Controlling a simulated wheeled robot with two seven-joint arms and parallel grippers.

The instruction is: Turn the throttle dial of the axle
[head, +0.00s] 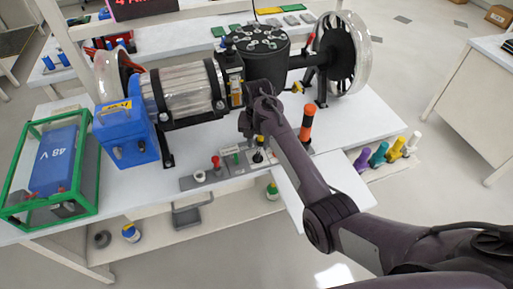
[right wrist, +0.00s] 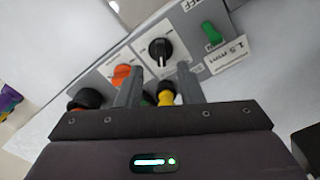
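A grey control panel (head: 228,167) lies along the front of the white table. In the right wrist view, a round black dial (right wrist: 161,51) with a pale pointer line sits on a white label. I take it as the throttle dial, but its lettering is unreadable. My right gripper (head: 257,150) is over the panel's right part. In the wrist view its fingers (right wrist: 157,72) are apart with nothing clamped between them, and the dial is just beyond the tips. The axle (head: 188,92), with its clear cylinder and wheels, stands behind the panel. My left gripper is out of view.
Near the dial are an orange knob (right wrist: 122,74), a yellow-necked knob (right wrist: 166,92), a black knob (right wrist: 88,98) and a green switch (right wrist: 211,33). An orange-topped post (head: 306,122) stands right of my gripper. A blue box (head: 126,133) and green-framed battery case (head: 52,168) stand left.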

